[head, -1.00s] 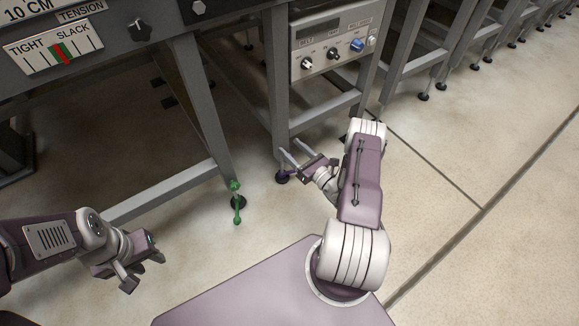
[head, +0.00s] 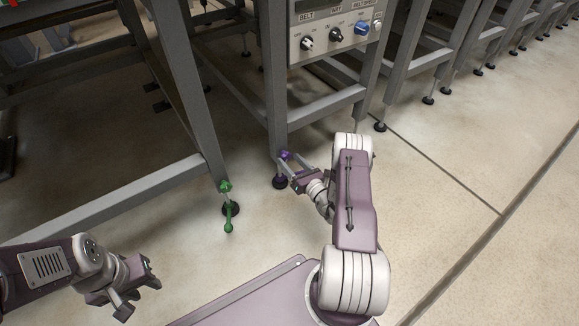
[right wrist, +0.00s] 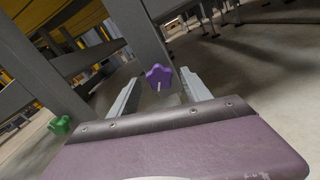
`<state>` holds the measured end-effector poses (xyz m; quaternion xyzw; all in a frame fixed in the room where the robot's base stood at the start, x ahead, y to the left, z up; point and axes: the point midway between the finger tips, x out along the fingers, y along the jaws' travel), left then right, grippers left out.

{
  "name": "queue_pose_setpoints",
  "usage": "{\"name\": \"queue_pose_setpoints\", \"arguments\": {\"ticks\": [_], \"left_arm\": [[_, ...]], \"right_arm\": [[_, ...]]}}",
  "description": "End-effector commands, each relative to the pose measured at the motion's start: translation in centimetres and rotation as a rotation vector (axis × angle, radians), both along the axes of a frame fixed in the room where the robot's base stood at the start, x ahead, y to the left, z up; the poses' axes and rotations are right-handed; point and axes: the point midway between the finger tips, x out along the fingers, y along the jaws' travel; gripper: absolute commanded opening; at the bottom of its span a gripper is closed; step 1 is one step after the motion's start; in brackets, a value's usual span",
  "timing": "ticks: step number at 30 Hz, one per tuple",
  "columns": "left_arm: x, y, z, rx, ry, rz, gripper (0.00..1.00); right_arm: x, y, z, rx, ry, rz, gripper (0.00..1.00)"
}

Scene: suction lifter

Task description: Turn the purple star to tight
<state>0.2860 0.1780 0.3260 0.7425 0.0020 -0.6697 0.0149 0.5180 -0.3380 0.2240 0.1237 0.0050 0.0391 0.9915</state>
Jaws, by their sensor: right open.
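The purple star (head: 285,155) is a small knob low on the leg of the control-panel stand, above a dark foot. In the right wrist view the purple star (right wrist: 158,76) shows between the two fingers, near their tips. My right gripper (head: 289,164) is open, with its fingers pointing at the star from the near right side. I cannot tell whether either finger touches it. My left gripper (head: 140,297) is open and empty at the lower left, far from the star.
The panel (head: 330,30) with knobs is above. Open floor (head: 450,230) lies right.

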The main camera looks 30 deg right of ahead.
Motion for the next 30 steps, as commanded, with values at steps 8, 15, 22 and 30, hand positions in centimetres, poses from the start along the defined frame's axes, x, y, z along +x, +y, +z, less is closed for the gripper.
{"name": "queue_pose_setpoints", "arguments": {"ticks": [8, 15, 22, 30], "left_arm": [[0.0, 0.0, -0.6, 0.000, 0.000, 0.000, 0.36], [0.0, 0.0, -0.6, 0.000, 0.000, 0.000, 0.36], [0.0, 0.0, -0.5, 0.000, 0.000, 0.000, 0.36], [0.0, 0.0, 0.6, 0.000, 0.000, 0.000, 0.36]], "right_arm": [[1.0, 0.1, 0.1, 0.001, 0.000, -0.001, 0.56], [0.9, 0.1, 0.1, 0.001, 0.000, -0.001, 0.12], [0.9, 0.1, 0.1, 0.008, 0.001, 0.000, 0.00], [0.9, 0.1, 0.3, 0.111, 0.010, -0.001, 0.00]]}}
